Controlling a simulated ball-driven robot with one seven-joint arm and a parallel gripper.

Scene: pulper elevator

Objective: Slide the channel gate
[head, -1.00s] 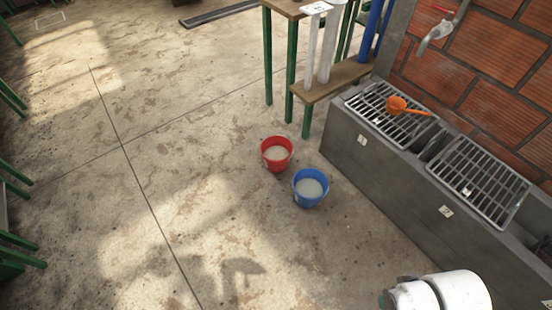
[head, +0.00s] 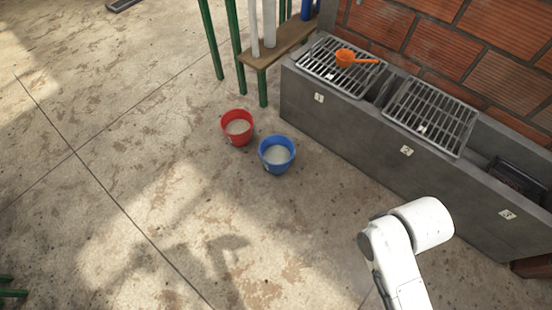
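A grey concrete channel (head: 360,128) runs along the brick wall on the right, with labels 1, 2 and 3 on its front. Metal grates cover sections 1 (head: 345,68) and 2 (head: 432,116). A narrow gap lies between these two grates; I cannot tell whether a gate is in it. Section 3 is open on top and holds a dark tray-like thing (head: 518,180). No part is clearly recognisable as the channel gate. My white arm (head: 400,255) shows at the lower right, in front of the channel. My gripper is not in view.
An orange scoop (head: 345,58) lies on the first grate. A red bucket (head: 237,128) and a blue bucket (head: 277,155), both with pale contents, stand on the floor before the channel. A green-legged wooden rack (head: 262,52) stands behind them.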

